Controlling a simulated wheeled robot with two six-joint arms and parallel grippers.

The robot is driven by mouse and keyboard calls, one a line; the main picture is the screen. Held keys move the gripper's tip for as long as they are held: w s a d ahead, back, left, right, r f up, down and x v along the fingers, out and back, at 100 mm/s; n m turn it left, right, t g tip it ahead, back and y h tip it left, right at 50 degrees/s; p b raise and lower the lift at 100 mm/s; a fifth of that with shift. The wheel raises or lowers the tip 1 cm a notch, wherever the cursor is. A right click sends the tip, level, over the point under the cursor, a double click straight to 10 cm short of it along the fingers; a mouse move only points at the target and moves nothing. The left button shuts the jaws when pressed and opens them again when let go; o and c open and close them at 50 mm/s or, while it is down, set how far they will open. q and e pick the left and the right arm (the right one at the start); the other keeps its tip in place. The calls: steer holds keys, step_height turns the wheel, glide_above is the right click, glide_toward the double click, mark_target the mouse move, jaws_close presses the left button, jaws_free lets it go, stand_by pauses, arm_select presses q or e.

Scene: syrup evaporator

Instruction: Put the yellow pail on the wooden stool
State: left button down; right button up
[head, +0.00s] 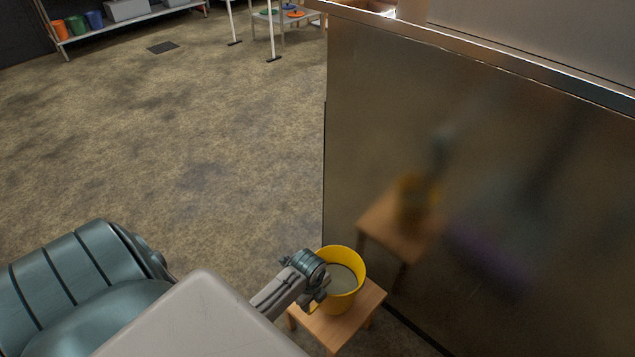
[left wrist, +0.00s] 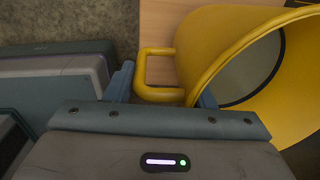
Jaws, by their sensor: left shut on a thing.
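The yellow pail (head: 354,263) is upright at the wooden stool (head: 345,329), over its top, with a greyish inside showing. I cannot tell for sure whether its base touches the wood. My left gripper (head: 318,290) is at the pail's left side, shut on its handle. In the left wrist view the yellow handle (left wrist: 145,75) lies between the two fingers of the gripper (left wrist: 163,88), and the pail's wall (left wrist: 228,40) is to the right. The stool top (left wrist: 165,22) shows behind the handle. My right gripper is not in view.
A large metal evaporator side (head: 480,190) stands right beside the stool and mirrors the stool and pail. Open floor (head: 180,150) lies to the left. A shelf with orange, green and blue pails (head: 78,26) and a white rack (head: 290,20) are far back.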

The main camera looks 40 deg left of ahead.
arm_select(q)
steer(key=f, duration=0.1)
steer(key=w+a+f, duration=0.1)
steer(key=f, duration=0.1)
steer(key=shift+w+a+f, duration=0.2)
steer(key=shift+a+f, duration=0.05)
steer(key=shift+a, duration=0.1)
steer(key=c, duration=0.6)
jaws_free()
steer(key=shift+s+f, duration=0.1)
steer(key=shift+s, duration=0.05)
steer(key=shift+c, duration=0.2)
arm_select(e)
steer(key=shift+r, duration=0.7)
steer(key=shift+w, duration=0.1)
